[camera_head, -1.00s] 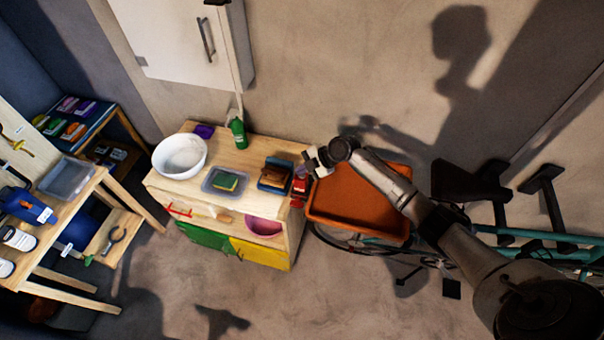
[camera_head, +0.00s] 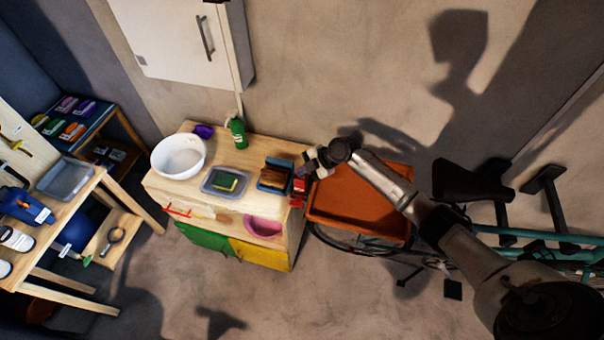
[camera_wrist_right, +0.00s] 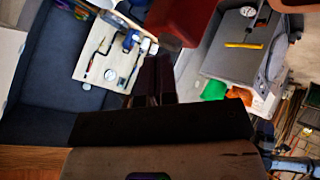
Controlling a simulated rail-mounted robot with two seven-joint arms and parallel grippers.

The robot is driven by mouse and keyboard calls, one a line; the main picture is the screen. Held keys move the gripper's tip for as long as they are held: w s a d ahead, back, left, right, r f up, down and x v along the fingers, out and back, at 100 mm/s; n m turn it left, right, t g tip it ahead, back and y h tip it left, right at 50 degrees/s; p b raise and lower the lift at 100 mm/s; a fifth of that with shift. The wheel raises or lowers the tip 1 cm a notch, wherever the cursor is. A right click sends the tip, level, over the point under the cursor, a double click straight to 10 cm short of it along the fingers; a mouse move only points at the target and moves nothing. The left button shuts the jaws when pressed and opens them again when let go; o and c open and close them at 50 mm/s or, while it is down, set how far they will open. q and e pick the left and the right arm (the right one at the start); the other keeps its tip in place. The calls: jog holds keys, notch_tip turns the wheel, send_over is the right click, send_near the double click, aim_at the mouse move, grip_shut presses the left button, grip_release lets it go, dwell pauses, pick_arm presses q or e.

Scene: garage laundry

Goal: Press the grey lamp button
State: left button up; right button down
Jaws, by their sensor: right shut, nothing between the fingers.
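I cannot pick out the grey lamp button with certainty. A small grey square (camera_head: 141,61) shows on the lower left of the white wall cabinet (camera_head: 170,30); I cannot tell whether it is the button. My right gripper (camera_head: 307,164) is shut and empty, above the right end of the wooden play kitchen counter, beside a red object (camera_head: 299,186). In the right wrist view, its dark fingers (camera_wrist_right: 153,82) are together, and a large red thing (camera_wrist_right: 182,20) is close in front. My left gripper is not in view.
The counter holds a white bowl (camera_head: 179,156), a green bottle (camera_head: 237,132), a tray with a sponge (camera_head: 226,181) and a brown-filled blue box (camera_head: 274,176). An orange crate (camera_head: 358,208) and a bicycle (camera_head: 470,183) stand right. A workbench (camera_head: 75,212) stands left.

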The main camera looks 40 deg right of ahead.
jog(key=shift+r, duration=0.15)
jog(key=shift+r+p, duration=0.35)
jog(key=shift+r, duration=0.4)
jog(key=shift+r, duration=0.25)
jog(key=shift+r+p, duration=0.65)
notch_tip(320, 180, up, 4)
jog(key=shift+r+p, duration=0.1)
jog(key=shift+p, duration=1.05)
